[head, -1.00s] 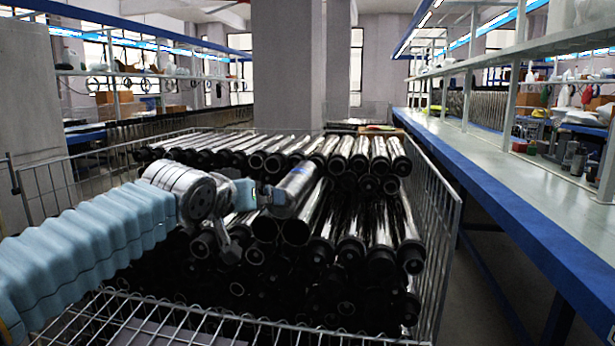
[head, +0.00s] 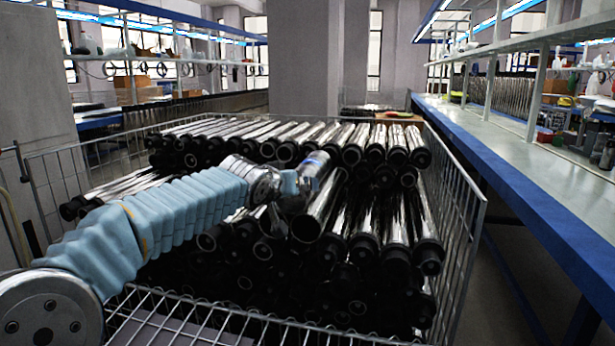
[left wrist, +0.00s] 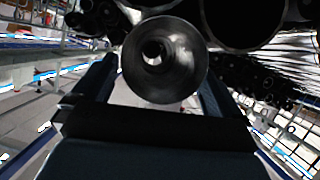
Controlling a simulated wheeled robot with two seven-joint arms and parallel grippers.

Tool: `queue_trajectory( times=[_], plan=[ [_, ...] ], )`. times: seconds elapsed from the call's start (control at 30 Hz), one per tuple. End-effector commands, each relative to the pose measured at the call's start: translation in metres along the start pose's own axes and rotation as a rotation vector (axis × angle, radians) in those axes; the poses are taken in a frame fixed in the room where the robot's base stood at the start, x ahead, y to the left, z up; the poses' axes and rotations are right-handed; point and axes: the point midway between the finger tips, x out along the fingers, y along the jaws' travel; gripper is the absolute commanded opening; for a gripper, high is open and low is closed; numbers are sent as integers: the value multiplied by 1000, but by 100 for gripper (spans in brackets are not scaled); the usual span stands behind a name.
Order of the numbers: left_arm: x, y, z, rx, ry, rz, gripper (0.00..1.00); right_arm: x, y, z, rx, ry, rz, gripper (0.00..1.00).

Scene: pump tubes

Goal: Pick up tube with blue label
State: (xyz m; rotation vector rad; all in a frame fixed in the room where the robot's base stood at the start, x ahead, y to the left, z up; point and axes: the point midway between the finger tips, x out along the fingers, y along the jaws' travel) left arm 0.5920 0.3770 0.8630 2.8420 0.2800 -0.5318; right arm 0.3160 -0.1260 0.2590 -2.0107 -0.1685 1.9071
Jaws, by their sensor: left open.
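Many shiny tubes with black ends (head: 425,255) lie stacked in a wire crate. My left arm reaches in from the left over the stack. In the head view the fingers are hard to tell from the dark tubes. My right gripper is not in view.
The wire crate (head: 462,200) has mesh walls around the stack, with a front rim low in view. A long blue-edged bench (head: 510,165) runs along the right, with shelves above. Bare floor shows between crate and bench.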

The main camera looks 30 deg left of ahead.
Motion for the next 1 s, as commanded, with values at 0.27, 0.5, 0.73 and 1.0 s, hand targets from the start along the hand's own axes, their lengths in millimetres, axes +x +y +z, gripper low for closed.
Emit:
queue_trajectory(
  times=[0.27,0.5,0.73,1.0],
  plan=[
    [27,0,-1,0,1,0,100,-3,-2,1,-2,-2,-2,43],
    [26,0,-1,0,1,0,88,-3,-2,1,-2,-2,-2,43],
    [26,0,-1,0,0,0,52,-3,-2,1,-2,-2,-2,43],
    [25,1,-3,0,6,3,23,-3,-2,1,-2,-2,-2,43]
  ],
)
